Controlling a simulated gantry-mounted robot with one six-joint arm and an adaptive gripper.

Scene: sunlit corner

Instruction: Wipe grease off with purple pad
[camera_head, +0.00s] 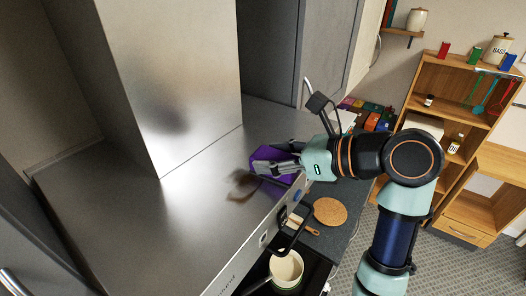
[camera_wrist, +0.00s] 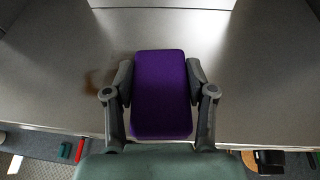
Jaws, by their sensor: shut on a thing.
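A purple pad (camera_wrist: 161,95) is held between the two fingers of my gripper (camera_wrist: 160,82). In the head view the pad (camera_head: 263,155) shows partly behind my gripper (camera_head: 272,168), over the sloped metal face of the range hood (camera_head: 200,195). I cannot tell whether the pad touches the metal. A brown grease smear (camera_head: 241,186) lies on the hood face, just left of and below the pad. In the wrist view the smear (camera_wrist: 91,82) is to the left of the pad, beside my left finger, and is uncovered there.
Below the hood's front edge are a pot (camera_head: 286,268) on the stove and a round cork mat (camera_head: 330,211) on the dark counter. A wooden shelf (camera_head: 440,85) with jars stands at the right. The upright hood duct (camera_head: 170,80) rises behind the sloped face.

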